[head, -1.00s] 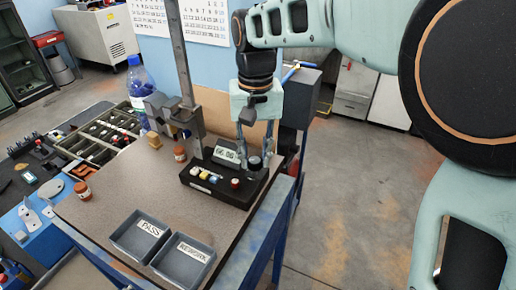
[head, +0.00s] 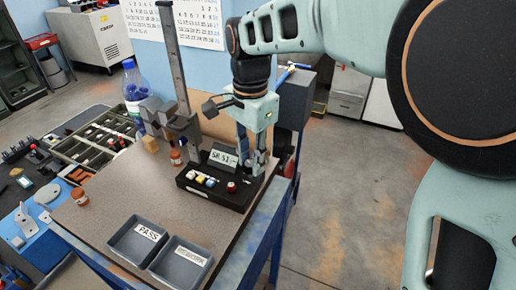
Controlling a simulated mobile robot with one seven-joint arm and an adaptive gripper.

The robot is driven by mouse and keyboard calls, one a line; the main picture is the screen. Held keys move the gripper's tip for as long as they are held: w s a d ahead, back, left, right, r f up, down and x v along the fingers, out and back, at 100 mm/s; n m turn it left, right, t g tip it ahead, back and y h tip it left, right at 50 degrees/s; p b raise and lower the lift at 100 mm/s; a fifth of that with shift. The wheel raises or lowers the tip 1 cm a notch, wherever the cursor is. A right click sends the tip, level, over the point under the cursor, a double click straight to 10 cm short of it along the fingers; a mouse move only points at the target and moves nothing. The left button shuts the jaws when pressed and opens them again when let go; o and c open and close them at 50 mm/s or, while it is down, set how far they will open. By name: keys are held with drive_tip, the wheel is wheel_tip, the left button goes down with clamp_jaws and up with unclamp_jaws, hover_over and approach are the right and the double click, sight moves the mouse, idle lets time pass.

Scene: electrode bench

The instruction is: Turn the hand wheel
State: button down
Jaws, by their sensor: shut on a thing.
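A black instrument box (head: 213,196) stands on the bench with a lit number display (head: 223,157) that reads roughly 58.51. The dark hand wheel (head: 250,165) sits at the right end of the box top and is partly hidden by the fingers. My gripper (head: 251,158) points down over that end and is shut on the hand wheel, with a finger on either side of it. Its body is turned at an angle. The exact finger contact is too small to see.
A red knob (head: 231,187) and small coloured buttons sit on the box close to the wheel. A tall metal stand (head: 171,60) rises behind. Two grey trays, one marked PASS (head: 137,243), lie in front. The bench's right edge is close.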

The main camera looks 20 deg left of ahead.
sight(251, 164)
drive_tip(key=m, duration=0.6)
idle(0.6)
drive_tip(key=c, duration=1.6)
unclamp_jaws()
drive_tip(key=shift+r, duration=0.1)
wheel_tip(251, 164, up, 12)
drive_tip(key=shift+s+d, duration=0.1)
